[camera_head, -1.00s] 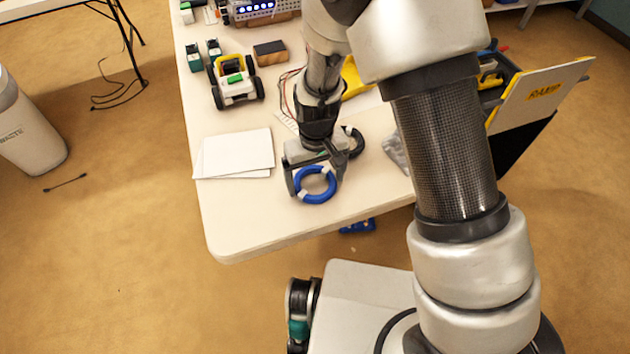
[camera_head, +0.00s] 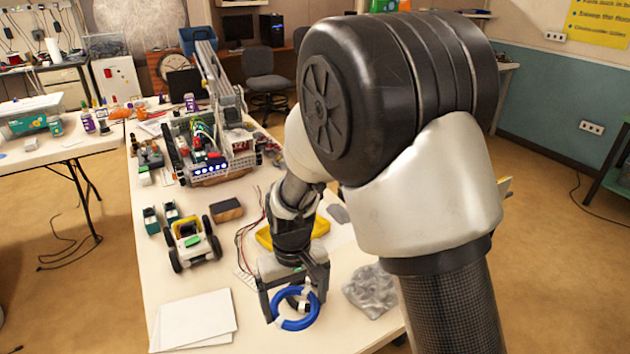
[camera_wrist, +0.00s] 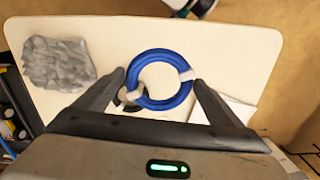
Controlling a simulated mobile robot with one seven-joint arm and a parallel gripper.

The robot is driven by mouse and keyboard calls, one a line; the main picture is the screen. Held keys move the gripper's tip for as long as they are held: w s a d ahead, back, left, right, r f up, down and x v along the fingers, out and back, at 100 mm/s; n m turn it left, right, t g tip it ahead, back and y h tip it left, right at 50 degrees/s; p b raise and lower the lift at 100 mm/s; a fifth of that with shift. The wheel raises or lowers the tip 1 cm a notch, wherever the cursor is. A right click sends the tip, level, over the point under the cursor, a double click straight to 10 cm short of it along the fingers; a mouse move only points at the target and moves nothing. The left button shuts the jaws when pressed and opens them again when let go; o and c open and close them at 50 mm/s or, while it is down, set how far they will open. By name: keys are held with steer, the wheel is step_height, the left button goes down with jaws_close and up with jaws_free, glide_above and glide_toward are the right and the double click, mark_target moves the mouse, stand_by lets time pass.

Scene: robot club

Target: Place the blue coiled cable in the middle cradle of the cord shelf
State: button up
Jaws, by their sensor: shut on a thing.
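The blue coiled cable (camera_head: 291,326) is a ring with pale ties. My gripper (camera_head: 294,301) is shut on it and holds it over the near part of the white table (camera_head: 255,340). In the wrist view the blue cable (camera_wrist: 133,72) sits between the two fingers of my gripper (camera_wrist: 160,88), with the table top behind it. A dark coil with white ties (camera_wrist: 130,100) shows partly behind the blue ring. I cannot make out the cord shelf or its middle cradle in these frames.
White paper sheets (camera_head: 193,320) lie left of my gripper and a crumpled grey bag (camera_head: 371,292) lies right. A yellow-and-white toy car (camera_head: 191,243), a dark block (camera_head: 227,209) and a large wheeled robot (camera_head: 212,150) stand farther back. Open floor lies left of the table.

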steer(key=w+d+r+m+p, duration=0.2)
steer(key=d+r+p, duration=0.2)
steer(key=d, duration=0.5)
steer(key=w+d+r+m+p, duration=0.1)
steer(key=d+r+m+p, duration=0.2)
steer(key=d+r, duration=0.4)
steer(key=d+p, duration=0.1)
steer(key=d, duration=0.2)
steer(key=shift+w+d+r, duration=0.3)
steer(key=shift+w+r, duration=0.05)
steer(key=shift+r, duration=0.05)
